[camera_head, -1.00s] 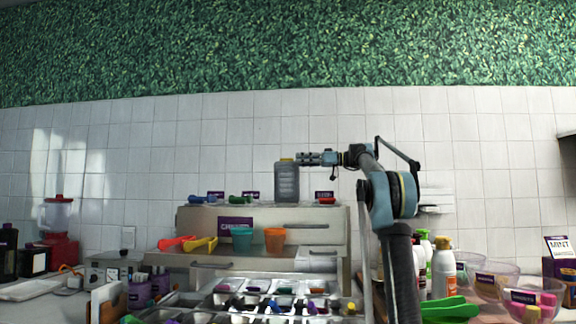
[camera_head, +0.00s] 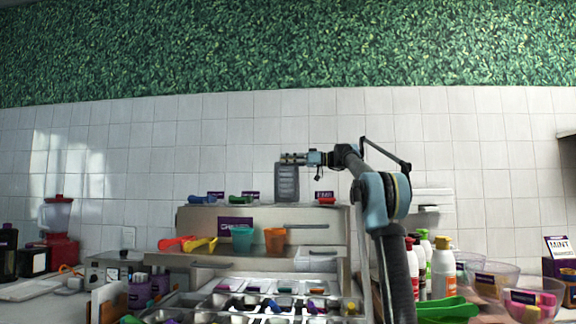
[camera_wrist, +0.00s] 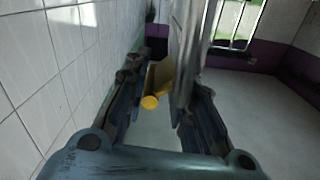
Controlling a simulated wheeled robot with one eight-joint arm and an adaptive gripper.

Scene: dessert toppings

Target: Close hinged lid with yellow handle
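The lid (camera_head: 287,185) is a grey, see-through panel standing upright behind the steel topping station in the head view. My gripper (camera_head: 291,158) is at its top edge, reaching in from the right, and covers the handle there. In the wrist view, the yellow handle (camera_wrist: 150,102) shows between my two spread fingers, with a tan part behind it. A grey panel (camera_wrist: 187,55), seen nearly edge-on, rises beside the handle toward the right finger. The fingers look apart; I cannot tell whether either touches the handle or panel.
A steel shelf (camera_head: 200,222) below the lid holds a teal cup (camera_head: 242,239), an orange cup (camera_head: 275,240) and colored scoops. Topping trays lie in front. Bottles (camera_head: 443,270) and clear bowls (camera_head: 530,304) stand right of my arm. The tiled wall is behind.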

